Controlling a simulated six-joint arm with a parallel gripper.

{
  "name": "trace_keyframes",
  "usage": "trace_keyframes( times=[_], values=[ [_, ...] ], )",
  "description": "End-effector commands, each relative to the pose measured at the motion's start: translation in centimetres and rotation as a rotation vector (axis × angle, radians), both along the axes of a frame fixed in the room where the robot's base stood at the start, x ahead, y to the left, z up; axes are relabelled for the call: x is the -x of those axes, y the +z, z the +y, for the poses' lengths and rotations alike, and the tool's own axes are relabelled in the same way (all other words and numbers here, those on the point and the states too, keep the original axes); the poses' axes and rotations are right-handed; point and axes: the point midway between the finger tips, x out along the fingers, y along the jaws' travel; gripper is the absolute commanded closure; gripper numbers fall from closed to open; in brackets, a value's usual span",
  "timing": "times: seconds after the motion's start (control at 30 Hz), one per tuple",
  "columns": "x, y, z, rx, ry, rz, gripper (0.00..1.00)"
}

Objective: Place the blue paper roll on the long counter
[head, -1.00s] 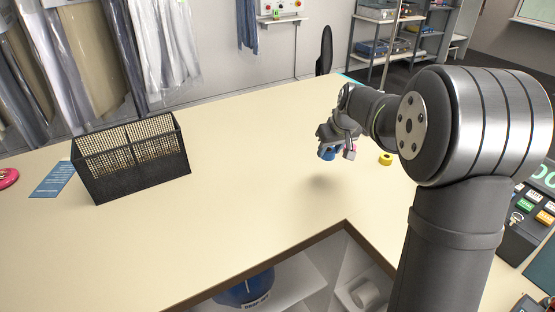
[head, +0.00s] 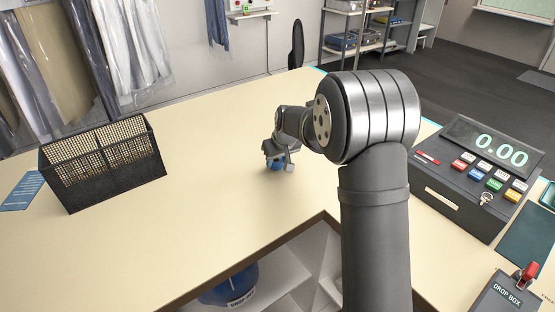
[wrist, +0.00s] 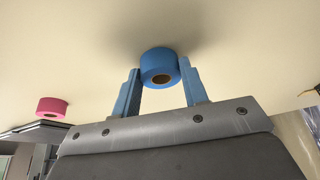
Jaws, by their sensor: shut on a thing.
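The blue paper roll (head: 276,163) is under my gripper (head: 279,152) in the head view, at or very close to the surface of the long counter (head: 215,140). I cannot tell whether it touches the counter. In the wrist view the blue roll (wrist: 158,62) sits between the two blue fingertips of my gripper (wrist: 160,80), with its dark core hole showing. The fingers are shut on it. The fingers partly cover the roll in the head view.
A black mesh basket (head: 110,165) stands on the counter's left part, with a blue card (head: 22,190) beside it. A cash register (head: 470,175) and a drop box (head: 505,298) are at right. A pink roll (wrist: 52,106) shows in the wrist view.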

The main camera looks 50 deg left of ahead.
Motion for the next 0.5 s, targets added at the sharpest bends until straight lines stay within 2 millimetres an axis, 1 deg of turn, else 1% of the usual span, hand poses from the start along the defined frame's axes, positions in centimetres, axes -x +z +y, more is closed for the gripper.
trace_keyframes(
  times=[0.2, 0.23, 0.33, 0.5],
  values=[
    [-0.01, -0.29, -0.01, 0.000, 0.000, 0.000, 0.82],
    [-0.01, -0.32, 0.00, 0.000, 0.000, 0.000, 0.58],
    [-0.01, -0.27, -0.01, 0.000, 0.000, 0.000, 0.38],
    [-0.01, -0.26, -0.01, 0.000, 0.000, 0.000, 0.38]
  ],
)
